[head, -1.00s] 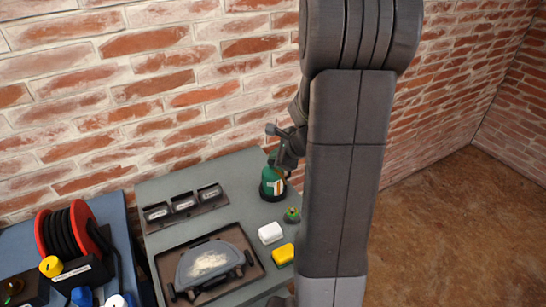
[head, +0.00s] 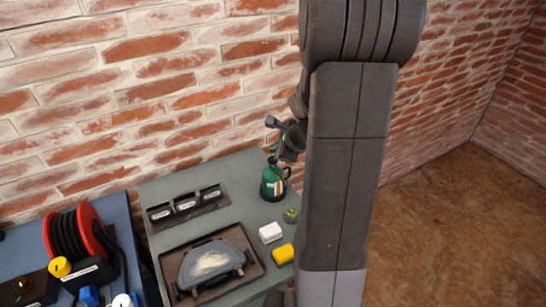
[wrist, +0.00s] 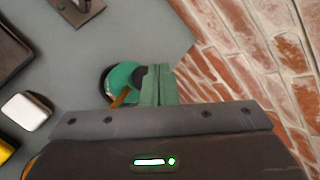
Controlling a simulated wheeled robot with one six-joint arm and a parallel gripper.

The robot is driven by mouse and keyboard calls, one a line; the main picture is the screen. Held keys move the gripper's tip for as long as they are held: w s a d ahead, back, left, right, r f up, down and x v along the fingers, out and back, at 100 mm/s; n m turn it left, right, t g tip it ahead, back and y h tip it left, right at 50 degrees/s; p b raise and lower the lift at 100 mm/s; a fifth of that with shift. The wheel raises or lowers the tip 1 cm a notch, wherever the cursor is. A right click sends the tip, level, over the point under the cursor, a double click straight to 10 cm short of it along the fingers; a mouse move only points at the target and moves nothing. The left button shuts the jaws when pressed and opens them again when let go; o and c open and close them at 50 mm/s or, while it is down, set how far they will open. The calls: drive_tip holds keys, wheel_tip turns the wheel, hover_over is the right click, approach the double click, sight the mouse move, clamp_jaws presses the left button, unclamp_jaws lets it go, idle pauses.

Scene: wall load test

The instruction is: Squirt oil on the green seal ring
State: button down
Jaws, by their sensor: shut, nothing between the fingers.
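A green oil can (head: 272,185) with a pale label and a handle stands upright near the grey table's back right. It also shows from above in the wrist view (wrist: 124,76), partly hidden by my fingers. My gripper (head: 271,124) is shut and empty, above the can in the head view. In the wrist view its closed fingers (wrist: 158,84) overlap the can's right side; I cannot tell whether they touch it. A small green round thing with a coloured top (head: 290,215) stands in front of the can. I cannot tell whether it is the seal ring.
A white block (head: 270,233) and a yellow block (head: 283,254) lie on the grey table (head: 222,216). A dark tray (head: 167,259) and a three-slot holder (head: 187,205) are left of them. A red cable reel (head: 78,232) stands on the blue table. The brick wall is close behind.

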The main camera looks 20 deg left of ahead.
wheel_tip(320, 180, up, 4)
drive_tip(key=p, duration=0.3)
drive_tip(key=shift+r, duration=0.15)
idle(0.4)
